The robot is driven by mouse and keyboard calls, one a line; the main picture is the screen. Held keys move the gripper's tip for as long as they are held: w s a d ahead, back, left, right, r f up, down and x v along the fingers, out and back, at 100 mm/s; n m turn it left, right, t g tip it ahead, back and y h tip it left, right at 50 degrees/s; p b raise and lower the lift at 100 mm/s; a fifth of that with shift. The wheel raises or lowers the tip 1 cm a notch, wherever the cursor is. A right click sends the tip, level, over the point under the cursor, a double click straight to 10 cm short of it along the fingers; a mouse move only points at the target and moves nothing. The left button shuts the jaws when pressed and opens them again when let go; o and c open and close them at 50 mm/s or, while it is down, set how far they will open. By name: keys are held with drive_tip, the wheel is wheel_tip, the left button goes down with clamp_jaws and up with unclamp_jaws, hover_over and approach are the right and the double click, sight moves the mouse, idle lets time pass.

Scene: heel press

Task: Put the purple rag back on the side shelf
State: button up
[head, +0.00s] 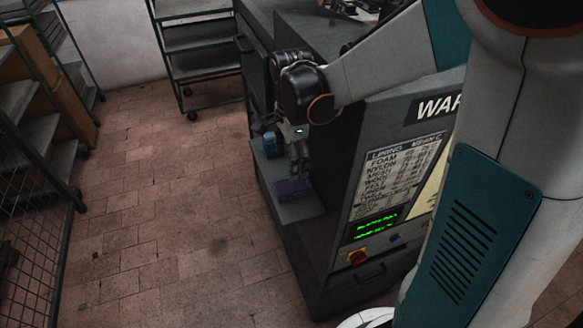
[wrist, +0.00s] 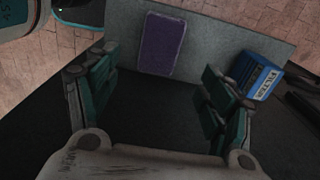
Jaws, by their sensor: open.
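The purple rag (wrist: 161,44) lies flat on the grey side shelf (wrist: 216,39) of the machine. It also shows in the head view (head: 293,189), near the front part of the shelf (head: 301,211). My gripper (wrist: 158,92) is open and empty, its two green-padded fingers spread apart. In the wrist view the rag lies beyond the fingertips, between their lines and apart from them. In the head view my gripper (head: 299,160) is over the shelf, just above and behind the rag; the exact height gap is hard to tell.
A blue box with lettering (wrist: 258,77) stands on the shelf, close to the right finger; it also shows in the head view (head: 273,145). The machine's body with its settings panel (head: 398,175) rises beside the shelf. Wheeled racks (head: 203,50) stand behind; the tiled floor at left is clear.

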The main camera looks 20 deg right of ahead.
drive_tip(key=shift+r, duration=1.45)
idle(1.2)
